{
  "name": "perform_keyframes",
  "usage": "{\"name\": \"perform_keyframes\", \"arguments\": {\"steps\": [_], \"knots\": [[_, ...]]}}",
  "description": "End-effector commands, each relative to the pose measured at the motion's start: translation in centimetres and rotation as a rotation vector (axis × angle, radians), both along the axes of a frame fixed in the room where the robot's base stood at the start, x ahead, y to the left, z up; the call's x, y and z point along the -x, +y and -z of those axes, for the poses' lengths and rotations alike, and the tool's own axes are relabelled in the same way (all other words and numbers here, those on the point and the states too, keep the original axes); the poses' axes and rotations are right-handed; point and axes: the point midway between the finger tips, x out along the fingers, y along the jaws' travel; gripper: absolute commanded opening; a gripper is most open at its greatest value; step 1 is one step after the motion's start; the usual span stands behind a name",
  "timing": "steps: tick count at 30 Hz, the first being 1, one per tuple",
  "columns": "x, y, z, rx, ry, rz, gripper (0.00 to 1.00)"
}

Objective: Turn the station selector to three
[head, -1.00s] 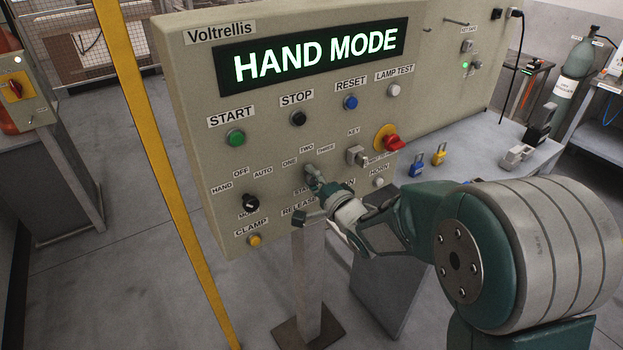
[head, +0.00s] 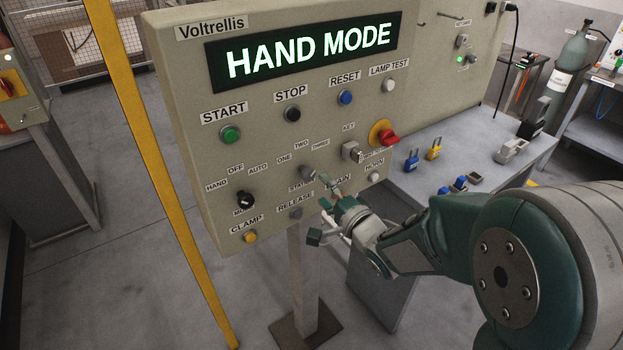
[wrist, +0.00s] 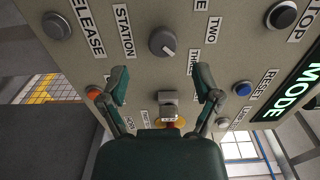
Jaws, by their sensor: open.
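The station selector (head: 307,174) is a round grey knob on the beige panel, under the labels ONE, TWO and THREE. In the wrist view the selector (wrist: 162,42) shows a pale pointer mark directed down and right, on the THREE label's side. The THREE label (wrist: 194,62) lies just right of and below the knob. My gripper (head: 325,208) is open and empty, below and right of the selector and apart from it. In the wrist view my gripper's (wrist: 163,82) fingers are spread, with the knob beyond and above the gap.
The mode selector (head: 246,201) is at left. The display (head: 308,51) reads HAND MODE. A yellow post (head: 150,160) stands left of the panel. Padlocks lie on the bench (head: 425,178) at right.

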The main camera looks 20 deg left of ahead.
Motion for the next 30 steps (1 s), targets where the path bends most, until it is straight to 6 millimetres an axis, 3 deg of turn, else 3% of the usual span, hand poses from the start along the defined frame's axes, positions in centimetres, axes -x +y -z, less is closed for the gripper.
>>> {"name": "perform_keyframes", "arguments": {"steps": [6,11,26,30], "knots": [[2.5,-3.1,0.0,0.0,0.0,0.004,0.82],[3.4,-4.0,0.1,0.002,0.001,0.002,0.82],[3.5,-4.2,0.1,0.003,0.0,0.003,0.82],[2.8,-5.5,-0.5,0.093,-0.039,0.063,0.82]]}}
